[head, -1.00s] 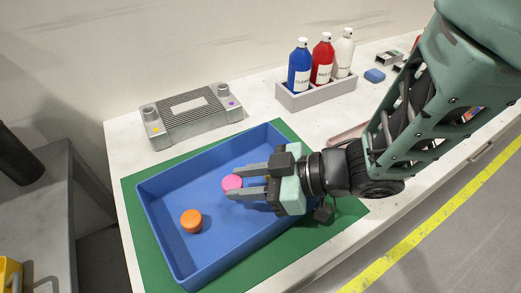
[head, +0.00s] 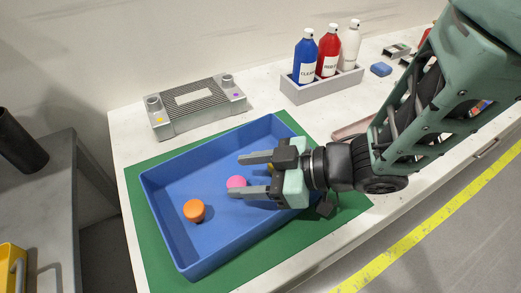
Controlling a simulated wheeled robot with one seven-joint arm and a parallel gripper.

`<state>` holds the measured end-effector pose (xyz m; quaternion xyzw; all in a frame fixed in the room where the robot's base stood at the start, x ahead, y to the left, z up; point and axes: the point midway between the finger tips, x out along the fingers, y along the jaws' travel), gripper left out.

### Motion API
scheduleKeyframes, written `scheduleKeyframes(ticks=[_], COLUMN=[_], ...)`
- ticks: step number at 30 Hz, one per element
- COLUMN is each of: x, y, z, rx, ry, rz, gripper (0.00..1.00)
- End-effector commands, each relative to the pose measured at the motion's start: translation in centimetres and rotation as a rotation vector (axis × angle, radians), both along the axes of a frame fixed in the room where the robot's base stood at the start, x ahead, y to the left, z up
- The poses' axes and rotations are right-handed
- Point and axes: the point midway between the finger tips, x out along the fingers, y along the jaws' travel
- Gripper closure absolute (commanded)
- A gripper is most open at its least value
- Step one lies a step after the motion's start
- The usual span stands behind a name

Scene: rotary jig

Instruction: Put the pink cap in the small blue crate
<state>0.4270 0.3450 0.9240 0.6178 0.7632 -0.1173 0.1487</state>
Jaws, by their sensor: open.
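The pink cap (head: 236,182) lies inside the blue crate (head: 165,217), near its middle. My gripper (head: 236,175) reaches over the crate from the right. Its two fingers are spread apart, and the cap shows in the gap between them, close to the nearer finger. Whether the fingers are level with the cap or above it I cannot tell. An orange cap (head: 194,210) sits in the crate left of the gripper. A yellow item (head: 270,167) is partly hidden behind the fingers.
The crate stands on a green mat (head: 150,252) on a white bench. Behind it is a grey ribbed fixture (head: 195,105). A grey holder (head: 322,86) with blue, red and white bottles stands at the back.

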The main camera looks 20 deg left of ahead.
Motion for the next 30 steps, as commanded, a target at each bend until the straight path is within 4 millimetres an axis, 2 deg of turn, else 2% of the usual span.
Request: scheduleKeyframes(ticks=[1,5,7,15,21,30], x=[-0.2,-0.3,0.3,1.5,2.1,2.2], y=[-0.3,-0.3,-1.6,-6.9,-9.8,-11.1], z=[-0.8,0.7,0.7,3.4,4.7,5.2], rx=[-0.023,-0.023,-0.020,-0.012,-0.011,-0.011], ry=[-0.003,-0.004,0.000,-0.001,0.000,0.001], rz=[0.004,0.006,-0.004,-0.005,-0.002,0.001], gripper=[0.46,0.46,0.46,0.46,0.46,0.46])
